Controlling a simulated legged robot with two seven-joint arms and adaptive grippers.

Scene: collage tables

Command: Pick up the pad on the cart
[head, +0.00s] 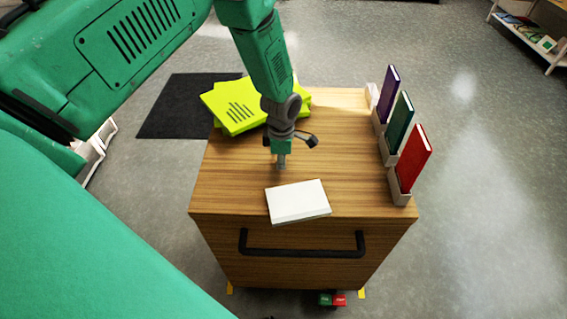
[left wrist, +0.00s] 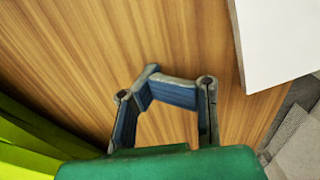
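A white rectangular pad (head: 298,201) lies flat near the front edge of the wooden cart top (head: 235,195). Its corner shows at the upper right of the left wrist view (left wrist: 280,40). My left gripper (head: 281,164) points down over the cart, behind the pad and apart from it. In the left wrist view its fingertips (left wrist: 149,80) come together with nothing between them, over bare wood. My right gripper is not in view.
Lime-green flat items (head: 235,105) lie stacked at the back left of the cart. Purple, green and red books (head: 414,158) stand in holders along the right edge. A black handle (head: 300,250) is on the cart's front. A shelf (head: 530,35) stands at the far right.

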